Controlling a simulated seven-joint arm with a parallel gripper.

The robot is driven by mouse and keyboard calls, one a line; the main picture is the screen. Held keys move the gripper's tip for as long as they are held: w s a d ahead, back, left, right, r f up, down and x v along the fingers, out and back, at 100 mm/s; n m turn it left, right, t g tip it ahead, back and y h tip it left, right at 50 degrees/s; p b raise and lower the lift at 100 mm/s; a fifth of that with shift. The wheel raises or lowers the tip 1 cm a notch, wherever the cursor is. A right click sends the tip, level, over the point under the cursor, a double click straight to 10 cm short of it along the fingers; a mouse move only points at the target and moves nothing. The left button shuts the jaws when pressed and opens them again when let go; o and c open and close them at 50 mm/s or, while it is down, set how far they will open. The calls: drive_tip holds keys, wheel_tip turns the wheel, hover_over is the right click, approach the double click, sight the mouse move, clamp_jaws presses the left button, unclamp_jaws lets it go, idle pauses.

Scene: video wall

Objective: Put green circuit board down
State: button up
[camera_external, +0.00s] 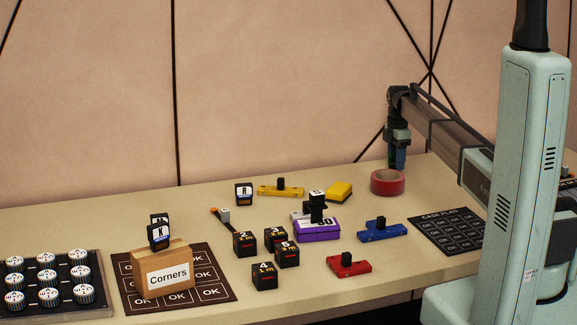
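My gripper (397,163) hangs pointing down at the back right of the table, just above or behind the red tape roll (387,183). Dark blue and green show at its fingertips, too small to tell whether the green is a held circuit board or part of the fingers. I cannot tell whether the gripper is open or shut. No green circuit board shows clearly on the table (340,290).
Several black number cubes (264,276) stand mid-table, near a purple box (317,229). Yellow (281,191), blue (381,230) and red (349,265) pieces lie around them. A "Corners" box (166,271) stands on a dark OK mat. A "Case plan" mat (448,231) lies right.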

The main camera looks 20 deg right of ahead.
wheel_tip(320, 180, up, 12)
drive_tip(key=shift+r, duration=0.15)
idle(0.7)
